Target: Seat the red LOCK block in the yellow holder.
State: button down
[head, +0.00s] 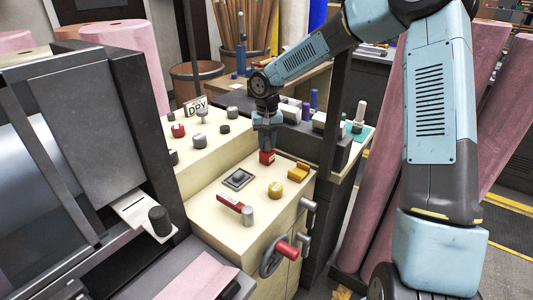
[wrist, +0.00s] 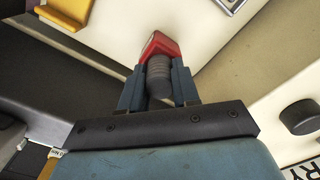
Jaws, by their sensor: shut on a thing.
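My gripper (head: 267,143) points down over the cream machine top. In the wrist view its two blue fingers (wrist: 158,86) are closed on a grey ribbed stem. The red block (head: 267,157) is at the end of that stem, just beyond the fingertips, and also shows in the wrist view (wrist: 161,44). I cannot tell whether its underside touches the surface. The yellow holder (head: 298,172) sits on the cream top, to the right of and nearer than the block. In the wrist view part of the holder (wrist: 70,12) shows at the top left, apart from the block.
A dark square plate (head: 238,179), a round yellow knob (head: 275,190) and a red lever (head: 230,203) are on the same top. Several knobs and a DRY sign (head: 196,106) stand farther left. A dark post (head: 335,100) rises at right, behind the holder.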

jog(key=shift+r, duration=1.1)
jog(key=shift+r, duration=2.45)
